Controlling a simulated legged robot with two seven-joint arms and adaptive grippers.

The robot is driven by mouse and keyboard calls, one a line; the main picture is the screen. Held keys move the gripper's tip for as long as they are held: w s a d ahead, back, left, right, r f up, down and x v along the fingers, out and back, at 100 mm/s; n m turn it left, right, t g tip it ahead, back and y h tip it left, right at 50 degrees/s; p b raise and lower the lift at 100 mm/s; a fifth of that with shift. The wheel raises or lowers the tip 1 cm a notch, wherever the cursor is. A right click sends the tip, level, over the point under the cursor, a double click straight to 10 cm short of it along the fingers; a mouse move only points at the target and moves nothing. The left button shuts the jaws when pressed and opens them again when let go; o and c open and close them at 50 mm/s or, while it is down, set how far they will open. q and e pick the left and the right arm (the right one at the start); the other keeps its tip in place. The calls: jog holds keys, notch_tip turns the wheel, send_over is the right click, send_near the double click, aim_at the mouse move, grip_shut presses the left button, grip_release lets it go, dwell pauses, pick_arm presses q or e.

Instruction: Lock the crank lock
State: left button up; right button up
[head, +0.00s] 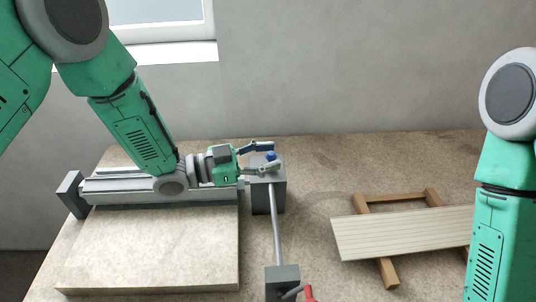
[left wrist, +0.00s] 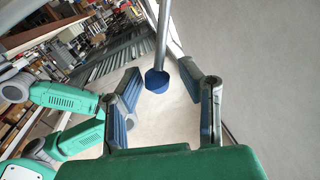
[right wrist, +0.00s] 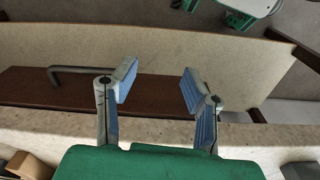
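My left gripper (head: 274,159) is open at the far grey block (head: 267,197) of the crank fixture, its fingers pointing right. A small blue knob (head: 270,155) shows between its fingers. In the left wrist view the blue knob (left wrist: 157,81) sits on the end of a thin metal rod (left wrist: 163,38), between the open fingers (left wrist: 157,82) with gaps at both sides. A long metal shaft (head: 277,235) runs from the far block to a near grey block (head: 283,279). A red handle (head: 309,292) is cut off below. My right gripper (right wrist: 158,85) is open and empty.
A long grey metal rail (head: 125,188) lies left of the far block, behind a thick pale slab (head: 150,245). A ribbed pale panel (head: 400,232) rests on a wooden frame (head: 388,272) at right. Table between shaft and panel is clear.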

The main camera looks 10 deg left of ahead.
pick_arm(q)
jog(key=shift+d, duration=0.2)
grip_shut()
jog(key=shift+d+r, duration=0.1)
jog(key=shift+d, duration=0.05)
pick_arm(e)
jog(key=shift+d, duration=0.25)
jog(key=shift+f, duration=0.15)
pick_arm(q)
jog(key=shift+s+f+m+b, duration=0.15)
jog(key=shift+f+m+b, duration=0.05)
jog(key=shift+m+b, duration=0.15)
jog(key=s+f+m+b, duration=0.1)
jog(key=m+b, duration=0.1)
jog(key=s+f+m+b, duration=0.1)
jog(key=b, duration=0.1)
jog(key=shift+s+d+f+m+h+b, duration=0.1)
jog(key=shift+d+m+h+b, duration=0.05)
jog(key=shift+m+h+b, duration=0.25)
jog(key=shift+s+d+f+b, duration=0.15)
jog(key=shift+s+f+b, duration=0.4)
jog(key=shift+f+b, duration=0.2)
pick_arm(e)
notch_tip(320, 180, down, 7)
pick_arm(q)
jog(key=shift+f, duration=0.1)
